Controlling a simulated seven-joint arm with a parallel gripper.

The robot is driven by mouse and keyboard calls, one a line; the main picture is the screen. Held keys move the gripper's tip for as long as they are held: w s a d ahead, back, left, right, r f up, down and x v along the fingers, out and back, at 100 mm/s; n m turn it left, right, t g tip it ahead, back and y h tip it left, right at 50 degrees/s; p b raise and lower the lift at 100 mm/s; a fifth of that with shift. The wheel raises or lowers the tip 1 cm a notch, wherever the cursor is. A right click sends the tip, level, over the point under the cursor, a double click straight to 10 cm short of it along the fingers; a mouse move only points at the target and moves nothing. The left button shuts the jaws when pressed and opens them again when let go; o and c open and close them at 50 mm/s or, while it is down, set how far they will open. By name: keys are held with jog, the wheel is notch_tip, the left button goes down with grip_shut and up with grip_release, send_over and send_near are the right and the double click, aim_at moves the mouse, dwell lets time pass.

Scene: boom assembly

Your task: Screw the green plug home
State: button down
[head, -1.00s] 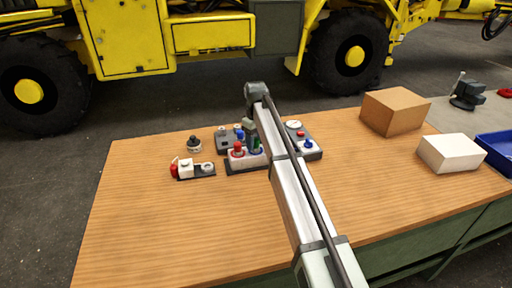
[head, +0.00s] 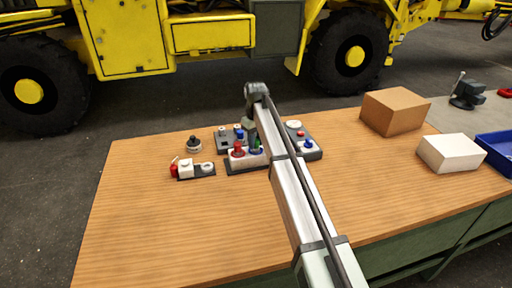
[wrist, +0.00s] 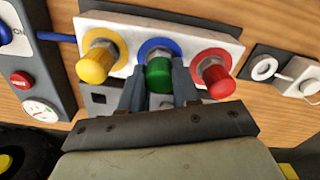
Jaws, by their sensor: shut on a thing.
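The green plug (wrist: 158,75) sits at the middle port of a white block (wrist: 123,23), inside a blue ring (wrist: 160,45). My gripper (wrist: 159,82) is shut on the green plug, one dark finger on each side of it. In the head view the green plug (head: 257,148) is partly hidden by my gripper and arm. How deep the plug sits in its port cannot be told.
A yellow plug (wrist: 95,63) and a red plug (wrist: 216,76) stand close on either side of my fingers. A grey box with a gauge (wrist: 38,108) lies beside the block. A brown carton (head: 395,111) and a white box (head: 449,153) stand at the right. The table's front left (head: 170,230) is clear.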

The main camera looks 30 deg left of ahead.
jog(key=m, duration=0.6)
jog(key=shift+f, duration=0.1)
jog(key=m, duration=0.3)
jog(key=shift+m, duration=0.7)
jog(key=shift+m, duration=0.3)
jog(key=m, duration=1)
jog(key=shift+f+m, duration=0.1)
jog(key=shift+m, duration=0.3)
jog(key=c, duration=0.9)
grip_release()
